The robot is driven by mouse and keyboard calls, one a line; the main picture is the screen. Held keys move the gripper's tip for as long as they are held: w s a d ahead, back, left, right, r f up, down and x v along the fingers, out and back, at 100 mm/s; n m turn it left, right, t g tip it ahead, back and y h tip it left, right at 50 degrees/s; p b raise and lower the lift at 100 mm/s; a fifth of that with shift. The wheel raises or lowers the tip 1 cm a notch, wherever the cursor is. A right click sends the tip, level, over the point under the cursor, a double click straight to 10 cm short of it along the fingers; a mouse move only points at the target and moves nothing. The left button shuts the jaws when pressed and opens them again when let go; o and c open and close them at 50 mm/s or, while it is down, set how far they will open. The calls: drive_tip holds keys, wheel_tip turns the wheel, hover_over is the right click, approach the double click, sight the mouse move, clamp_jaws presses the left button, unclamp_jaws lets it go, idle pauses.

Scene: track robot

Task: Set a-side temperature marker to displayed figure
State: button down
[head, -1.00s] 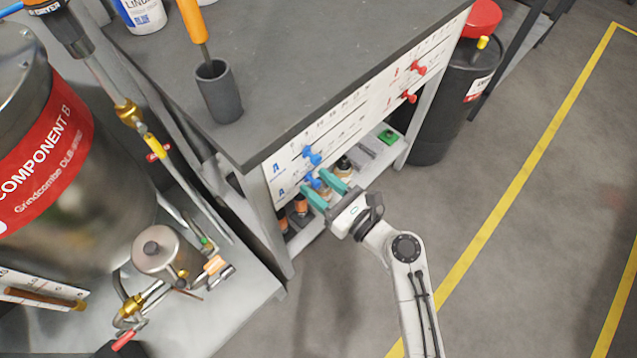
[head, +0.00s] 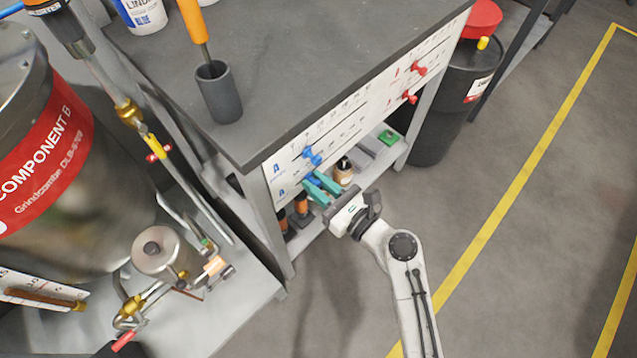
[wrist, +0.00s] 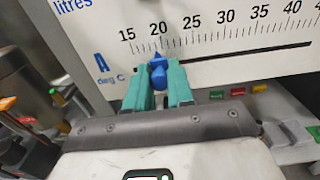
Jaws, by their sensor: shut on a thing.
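The a-side temperature marker is a blue knob (wrist: 157,72) on the lower scale, marked A and deg C, of the white panel (wrist: 225,68). In the wrist view its pointed tip is close to the 20 mark. My gripper (wrist: 158,84) has its two green fingers on either side of the knob, shut on it. In the head view my gripper (head: 317,186) is at the lower left of the panel, and its fingers mostly hide the knob. Another blue marker (head: 312,155) sits on the upper scale. No displayed target figure is readable.
Two red markers (head: 417,69) are on the panel's right part. A shelf (head: 365,175) with bottles and small boxes lies below the panel. A black drum (head: 440,115) stands right of the bench. The floor at right is clear.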

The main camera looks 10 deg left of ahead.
sight(331, 156)
drive_tip(key=w+d, duration=0.1)
drive_tip(key=w, duration=0.1)
drive_tip(key=w+d, duration=0.3)
drive_tip(key=shift+w+d, duration=0.3)
drive_tip(key=shift+w, duration=0.1)
drive_tip(key=c, duration=1)
unclamp_jaws()
drive_tip(key=shift+s+d, duration=0.1)
drive_tip(key=p+v, duration=0.1)
drive_tip(key=v, duration=0.9)
drive_tip(key=shift+s+d, duration=0.2)
